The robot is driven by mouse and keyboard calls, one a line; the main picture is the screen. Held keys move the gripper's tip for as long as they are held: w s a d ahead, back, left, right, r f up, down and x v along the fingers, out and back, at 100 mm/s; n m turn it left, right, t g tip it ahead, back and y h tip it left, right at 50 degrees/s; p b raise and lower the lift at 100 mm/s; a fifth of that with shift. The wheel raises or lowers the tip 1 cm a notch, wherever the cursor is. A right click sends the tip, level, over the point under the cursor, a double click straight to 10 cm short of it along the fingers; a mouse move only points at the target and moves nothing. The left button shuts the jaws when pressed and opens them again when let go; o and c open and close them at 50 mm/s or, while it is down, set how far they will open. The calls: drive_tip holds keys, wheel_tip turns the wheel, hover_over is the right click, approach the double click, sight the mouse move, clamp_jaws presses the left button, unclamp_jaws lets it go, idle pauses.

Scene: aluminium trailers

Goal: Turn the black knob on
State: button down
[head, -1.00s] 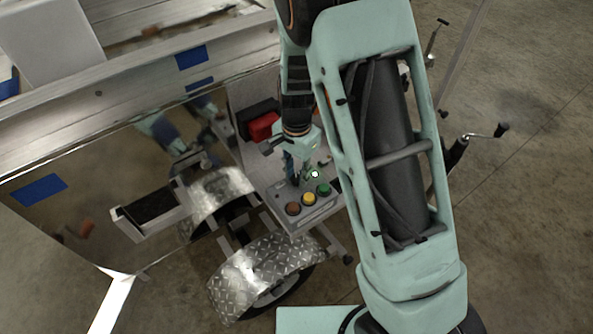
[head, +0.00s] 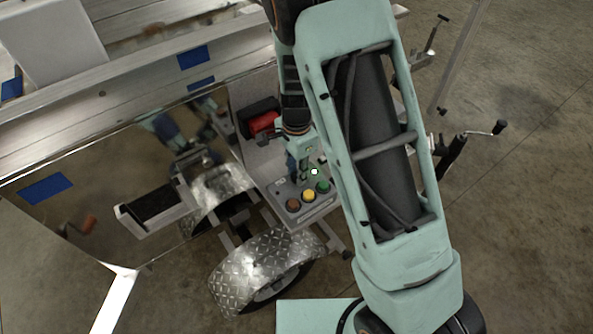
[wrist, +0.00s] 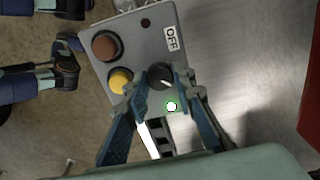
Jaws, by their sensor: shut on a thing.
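The black knob (wrist: 160,75) is on a grey control box (wrist: 125,42), beside the yellow button (wrist: 120,81) in the wrist view. A white mark shows on its face. An OFF label (wrist: 171,38) is on the box near the knob. My gripper (wrist: 157,88) has one blue finger on each side of the knob and is shut on it. In the head view my gripper (head: 299,178) reaches down to the box (head: 318,212) and hides the knob.
Brown (head: 292,205), yellow (head: 308,195) and green (head: 323,187) buttons sit close to my fingers. A red part (head: 263,123) is behind the box, and a diamond-plate fender (head: 262,265) is in front.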

drive_tip(key=c, duration=1.6)
unclamp_jaws()
drive_tip(key=shift+r, duration=0.15)
wheel_tip(320, 180, up, 12)
drive_tip(key=shift+d, duration=0.1)
